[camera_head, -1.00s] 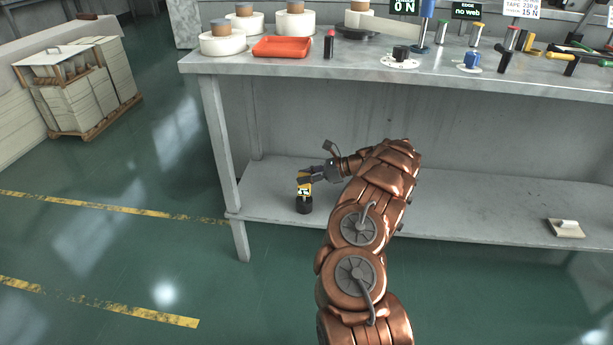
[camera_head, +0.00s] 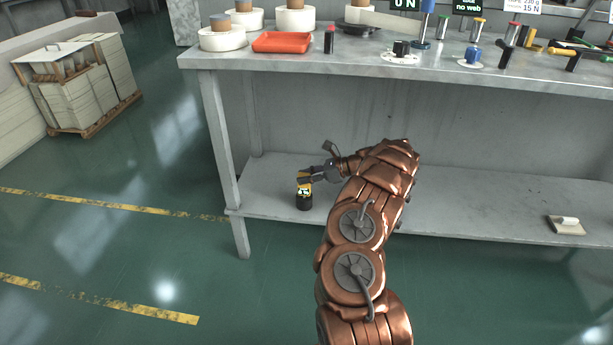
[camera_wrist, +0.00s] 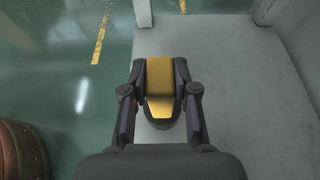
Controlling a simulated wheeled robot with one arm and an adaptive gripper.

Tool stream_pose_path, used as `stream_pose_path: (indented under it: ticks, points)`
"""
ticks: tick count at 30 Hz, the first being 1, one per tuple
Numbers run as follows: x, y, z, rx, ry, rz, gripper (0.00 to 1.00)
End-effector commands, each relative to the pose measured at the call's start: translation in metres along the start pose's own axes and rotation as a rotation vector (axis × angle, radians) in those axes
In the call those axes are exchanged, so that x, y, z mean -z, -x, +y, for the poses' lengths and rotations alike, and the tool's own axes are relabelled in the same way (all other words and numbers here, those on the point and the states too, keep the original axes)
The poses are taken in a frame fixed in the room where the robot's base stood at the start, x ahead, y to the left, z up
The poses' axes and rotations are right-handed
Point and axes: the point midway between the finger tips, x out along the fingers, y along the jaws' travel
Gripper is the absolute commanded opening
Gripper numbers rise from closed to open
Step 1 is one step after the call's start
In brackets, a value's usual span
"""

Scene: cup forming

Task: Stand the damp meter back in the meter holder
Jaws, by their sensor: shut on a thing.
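The damp meter (camera_head: 305,188), yellow with a dark and pale display face, is upright at the left end of the lower shelf. My gripper (camera_head: 306,177) is shut on its upper part. In the wrist view the yellow meter (camera_wrist: 160,78) fills the space between the fingers of my gripper (camera_wrist: 160,70). The meter holder (camera_head: 304,203), a small black cup, stands on the shelf directly under the meter. The meter's lower end meets or enters the holder's top; how deep it sits cannot be told. The fingers hide part of the meter.
The lower shelf (camera_head: 450,205) is mostly bare, with a pale block-like tool (camera_head: 567,224) at its right. The worktop (camera_head: 290,62) above carries a red tray (camera_head: 282,42), rolls and tools. A table leg (camera_head: 222,150) stands left of the holder.

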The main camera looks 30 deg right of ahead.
Motion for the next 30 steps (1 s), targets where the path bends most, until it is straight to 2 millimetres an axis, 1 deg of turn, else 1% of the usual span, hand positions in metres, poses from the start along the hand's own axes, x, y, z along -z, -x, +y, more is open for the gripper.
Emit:
stream_pose_path:
  ticks: [17,26,27,30]
  points:
    - [0.0077,-0.0034,0.0,0.0,0.0,-0.001,0.0]
    - [0.0071,-0.0031,-0.0001,0.0,0.0,-0.001,0.0]
    - [0.0071,-0.0031,-0.0001,0.0,0.0,-0.001,0.32]
    - [0.0071,-0.0031,-0.0001,0.0,0.0,-0.001,0.42]
